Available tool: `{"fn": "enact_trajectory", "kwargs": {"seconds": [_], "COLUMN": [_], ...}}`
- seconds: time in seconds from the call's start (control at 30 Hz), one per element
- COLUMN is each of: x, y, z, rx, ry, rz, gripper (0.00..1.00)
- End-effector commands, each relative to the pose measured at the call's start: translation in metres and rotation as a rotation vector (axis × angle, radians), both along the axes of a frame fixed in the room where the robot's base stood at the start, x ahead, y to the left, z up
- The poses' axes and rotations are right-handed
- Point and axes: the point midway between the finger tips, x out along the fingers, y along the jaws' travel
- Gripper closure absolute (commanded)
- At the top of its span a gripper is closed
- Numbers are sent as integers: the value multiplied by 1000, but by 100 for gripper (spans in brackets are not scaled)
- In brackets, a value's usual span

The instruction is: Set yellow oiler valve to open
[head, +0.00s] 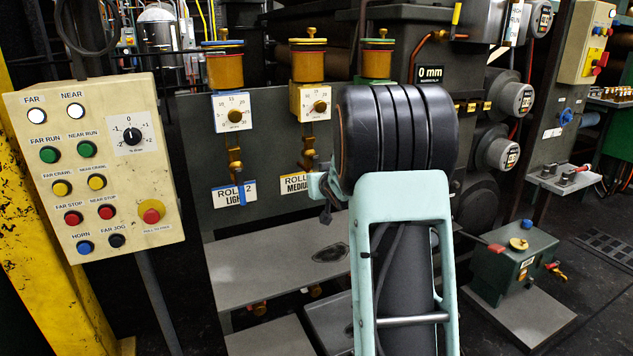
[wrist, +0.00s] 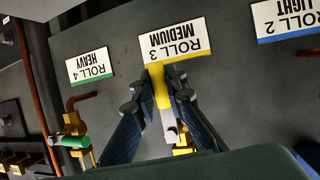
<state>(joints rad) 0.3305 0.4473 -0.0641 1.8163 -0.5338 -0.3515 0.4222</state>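The yellow oiler valve's lever (wrist: 160,88) shows in the wrist view, which looks upside down. It runs from the brass valve body (wrist: 184,150) to the edge of the ROLL 3 MEDIUM label (wrist: 178,40), roughly in line with the body. My gripper (wrist: 160,82) has one finger on each side of the lever, its tips near the lever's yellow end. The fingers are apart; contact with the lever is not clear.
The oiler with the blue lever (head: 240,194) is to the left in the head view. The green lever (wrist: 75,142) lies crosswise at lower left in the wrist view. A push-button panel (head: 95,165) stands at far left. A grey shelf (head: 275,272) lies below the oilers.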

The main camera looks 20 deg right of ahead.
Motion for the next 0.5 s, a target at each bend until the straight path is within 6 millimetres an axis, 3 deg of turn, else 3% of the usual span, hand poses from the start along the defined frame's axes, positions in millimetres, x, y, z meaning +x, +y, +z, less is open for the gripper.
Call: {"fn": "enact_trajectory", "kwargs": {"seconds": [0.17, 0.5], "x": [0, -3], "y": [-1, 0], "z": [1, 2], "rx": [0, 1], "ry": [-2, -1], "rz": [-2, -2], "gripper": [70, 70]}}
